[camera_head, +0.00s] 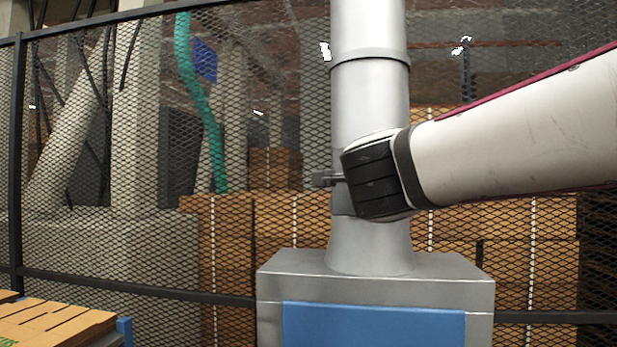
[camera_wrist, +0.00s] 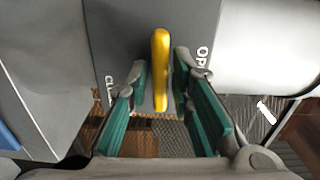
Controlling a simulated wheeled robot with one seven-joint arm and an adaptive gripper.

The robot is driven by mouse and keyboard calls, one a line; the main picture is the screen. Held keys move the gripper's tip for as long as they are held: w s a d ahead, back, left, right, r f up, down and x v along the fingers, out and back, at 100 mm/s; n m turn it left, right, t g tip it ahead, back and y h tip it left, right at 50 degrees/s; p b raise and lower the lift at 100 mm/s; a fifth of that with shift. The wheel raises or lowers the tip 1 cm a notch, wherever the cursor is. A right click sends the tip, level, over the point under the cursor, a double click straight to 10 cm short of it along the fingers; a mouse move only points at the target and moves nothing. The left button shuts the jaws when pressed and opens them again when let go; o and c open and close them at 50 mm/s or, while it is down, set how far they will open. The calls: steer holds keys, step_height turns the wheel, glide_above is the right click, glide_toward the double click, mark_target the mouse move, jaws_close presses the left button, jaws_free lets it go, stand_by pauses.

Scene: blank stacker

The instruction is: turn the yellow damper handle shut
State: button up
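The yellow damper handle (camera_wrist: 160,68) shows in the wrist view, its length running up and down the picture against a grey surface. White lettering starting "Op" stands to its right, and partly hidden lettering stands to its lower left. My gripper (camera_wrist: 161,68) is open, with one green-padded finger on each side of the handle. In the head view, my arm's dark wrist joint lies in front of the grey vertical duct (camera_head: 369,105) and hides the handle and fingers.
The duct rises from a grey cabinet (camera_head: 375,278) with a blue front panel (camera_head: 373,325). A black mesh fence (camera_head: 130,288) stands behind, with stacked brown cardboard (camera_head: 232,240) beyond it. More flat cardboard (camera_head: 50,325) lies at lower left.

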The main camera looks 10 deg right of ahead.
jaws_close()
steer(key=shift+m, duration=0.4)
steer(key=o, duration=0.5)
jaws_free()
steer(key=v, duration=1.2)
